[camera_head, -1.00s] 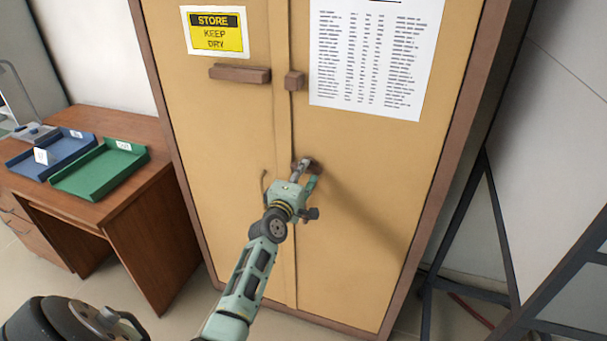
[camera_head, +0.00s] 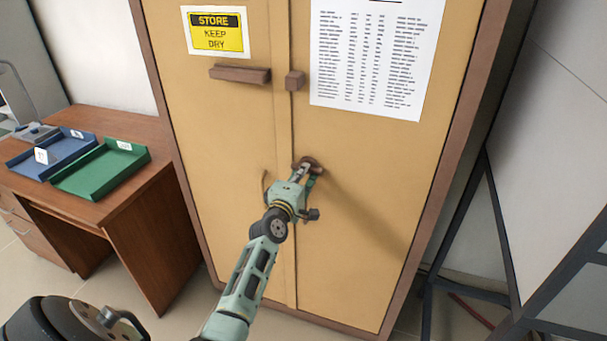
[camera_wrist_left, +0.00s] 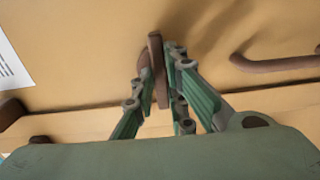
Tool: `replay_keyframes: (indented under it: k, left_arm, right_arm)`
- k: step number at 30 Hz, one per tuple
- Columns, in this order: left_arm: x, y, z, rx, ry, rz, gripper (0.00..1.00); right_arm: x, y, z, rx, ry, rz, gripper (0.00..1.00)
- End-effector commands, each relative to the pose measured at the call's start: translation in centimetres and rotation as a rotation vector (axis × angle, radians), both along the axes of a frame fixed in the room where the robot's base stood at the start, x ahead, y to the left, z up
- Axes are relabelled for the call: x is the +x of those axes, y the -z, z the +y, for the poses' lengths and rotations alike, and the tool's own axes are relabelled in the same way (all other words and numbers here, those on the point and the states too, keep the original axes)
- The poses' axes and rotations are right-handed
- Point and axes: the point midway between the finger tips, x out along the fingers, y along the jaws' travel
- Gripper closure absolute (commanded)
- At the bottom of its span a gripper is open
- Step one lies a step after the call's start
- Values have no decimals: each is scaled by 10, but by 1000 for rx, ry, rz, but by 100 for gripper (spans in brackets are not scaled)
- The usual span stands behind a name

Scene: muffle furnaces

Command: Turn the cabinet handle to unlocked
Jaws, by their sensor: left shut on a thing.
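The tan cabinet (camera_head: 365,200) has two doors with a vertical seam between them. Its small brown handle (camera_head: 313,165) is on the right door near the seam; in the left wrist view the handle (camera_wrist_left: 156,62) stands out between the fingers. My left gripper (camera_head: 305,170) is at the handle, with its fingers shut on it from both sides. The same gripper shows in the left wrist view (camera_wrist_left: 160,95). The fingers partly hide the handle in the head view. My right gripper is not in view.
A brown bar (camera_head: 240,75) and a small block (camera_head: 295,81) sit higher on the doors. A curved pull (camera_wrist_left: 275,64) is beside the gripper. A wooden desk (camera_head: 135,185) with blue and green trays stands left. A dark metal frame (camera_head: 500,230) stands right.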

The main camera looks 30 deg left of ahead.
Motion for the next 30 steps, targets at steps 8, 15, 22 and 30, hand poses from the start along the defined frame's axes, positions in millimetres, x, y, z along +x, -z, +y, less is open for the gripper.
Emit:
replay_keyframes:
  k: [8,15,22,30]
  left_arm:
    - [0,0,-1,138,2,35,100]
    - [0,0,0,346,3,85,100]
    - [0,0,-1,559,3,137,100]
    - [0,0,0,808,2,197,100]
  right_arm:
    - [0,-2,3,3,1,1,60]
    - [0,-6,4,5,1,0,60]
    - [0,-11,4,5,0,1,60]
    - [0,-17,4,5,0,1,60]
